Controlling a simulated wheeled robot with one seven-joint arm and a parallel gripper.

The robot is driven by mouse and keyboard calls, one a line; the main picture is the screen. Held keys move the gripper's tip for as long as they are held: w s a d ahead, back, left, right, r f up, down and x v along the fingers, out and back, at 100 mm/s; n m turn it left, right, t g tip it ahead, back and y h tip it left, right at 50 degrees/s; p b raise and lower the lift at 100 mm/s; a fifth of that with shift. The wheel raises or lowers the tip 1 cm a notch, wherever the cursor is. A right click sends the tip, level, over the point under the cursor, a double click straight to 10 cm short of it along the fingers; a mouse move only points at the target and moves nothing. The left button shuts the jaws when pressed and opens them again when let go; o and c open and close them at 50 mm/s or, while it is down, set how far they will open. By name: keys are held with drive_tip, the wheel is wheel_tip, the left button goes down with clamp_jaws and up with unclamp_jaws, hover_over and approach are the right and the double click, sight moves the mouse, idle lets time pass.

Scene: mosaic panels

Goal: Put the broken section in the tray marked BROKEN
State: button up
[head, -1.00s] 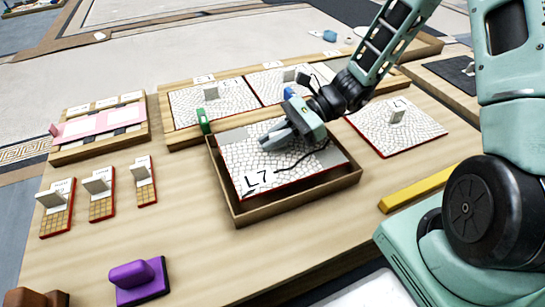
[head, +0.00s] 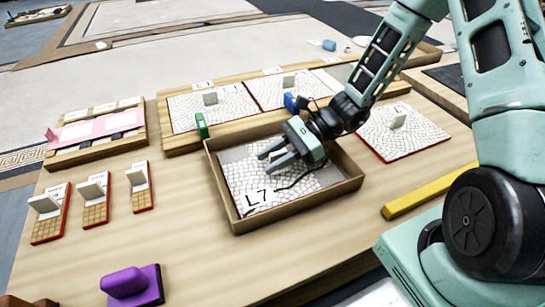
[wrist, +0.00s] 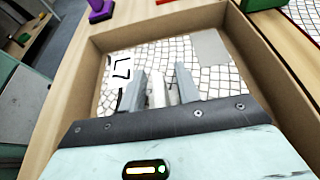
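The white cobble-patterned section marked L7 (head: 262,194) lies inside the brown wooden tray (head: 238,222). A dark crack line runs across its surface. In the wrist view the section (wrist: 205,75) shows inside the tray walls, with its pale upright grip (wrist: 157,90) between my fingers. My gripper (head: 275,158) is over the section with its fingers spread. In the wrist view my gripper (wrist: 162,85) shows a gap between the fingers and the grip. No BROKEN label is readable on the tray.
A wooden rack (head: 180,138) with cobble sections stands behind the tray. Another cobble section (head: 425,143) lies to the right, near a yellow bar (head: 425,192). Small gridded pieces (head: 95,212) and a purple-handled block (head: 135,287) are at the left. Bare table lies left of the tray.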

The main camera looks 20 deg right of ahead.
drive_tip(key=shift+r, duration=0.15)
drive_tip(key=shift+d+r, duration=0.2)
drive_tip(key=shift+d, duration=0.15)
drive_tip(key=p+v, duration=0.4)
drive_tip(key=v, duration=0.7)
drive_tip(key=s+a+r+n+h, duration=0.5)
drive_tip(key=s+n, duration=0.4)
drive_tip(key=n, duration=0.4)
drive_tip(key=s+a+r+n+h, duration=0.6)
drive_tip(key=s+a+n, duration=0.4)
drive_tip(key=n, duration=0.2)
drive_tip(key=shift+a+n+h, duration=0.15)
drive_tip(key=shift+n+h, duration=0.25)
drive_tip(key=shift+h, duration=0.5)
